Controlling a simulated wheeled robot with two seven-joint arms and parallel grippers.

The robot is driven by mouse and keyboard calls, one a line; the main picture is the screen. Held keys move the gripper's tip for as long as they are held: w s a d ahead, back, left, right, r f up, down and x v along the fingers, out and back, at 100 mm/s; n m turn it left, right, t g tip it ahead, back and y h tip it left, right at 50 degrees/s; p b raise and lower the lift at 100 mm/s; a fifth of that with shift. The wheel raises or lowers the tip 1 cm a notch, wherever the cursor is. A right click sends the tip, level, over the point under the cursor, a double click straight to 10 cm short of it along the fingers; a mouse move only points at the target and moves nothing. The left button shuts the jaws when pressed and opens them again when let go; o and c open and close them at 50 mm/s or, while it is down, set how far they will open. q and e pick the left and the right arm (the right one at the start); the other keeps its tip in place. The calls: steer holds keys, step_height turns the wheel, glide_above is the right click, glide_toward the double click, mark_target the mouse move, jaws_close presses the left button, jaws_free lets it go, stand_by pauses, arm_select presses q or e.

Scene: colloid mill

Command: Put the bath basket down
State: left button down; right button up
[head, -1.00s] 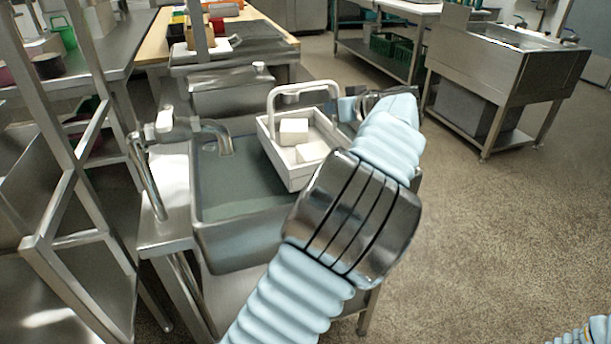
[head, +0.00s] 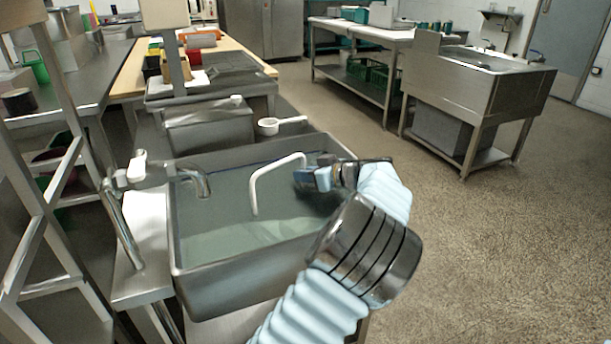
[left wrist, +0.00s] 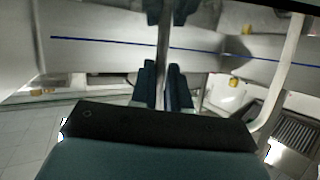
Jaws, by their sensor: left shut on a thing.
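The bath basket (head: 257,184) shows only as its white looped handle rising out of the grey water in the steel basin (head: 215,292). Its body and the white blocks it holds are hidden below the cloudy surface. My left gripper (head: 314,178) is at the right end of the handle, over the right part of the basin, and is shut on it. In the left wrist view its dark fingers (left wrist: 164,85) close around a thin upright bar, and a pale curved bar (left wrist: 285,75) runs at the right. My right gripper is out of view.
A tap (head: 190,175) reaches over the basin's left side. A small white pan (head: 270,127) lies behind the basin. A steel rack (head: 45,200) stands at the left. A second sink (head: 475,95) stands at the back right. The floor at the right is clear.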

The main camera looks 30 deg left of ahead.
arm_select(q)
steer(key=shift+f, duration=0.15)
steer(key=c, duration=1.1)
jaws_free()
steer(key=v, duration=0.7)
steer(key=shift+d+b, duration=0.25)
steer(key=shift+b, duration=0.2)
steer(key=shift+s, duration=0.1)
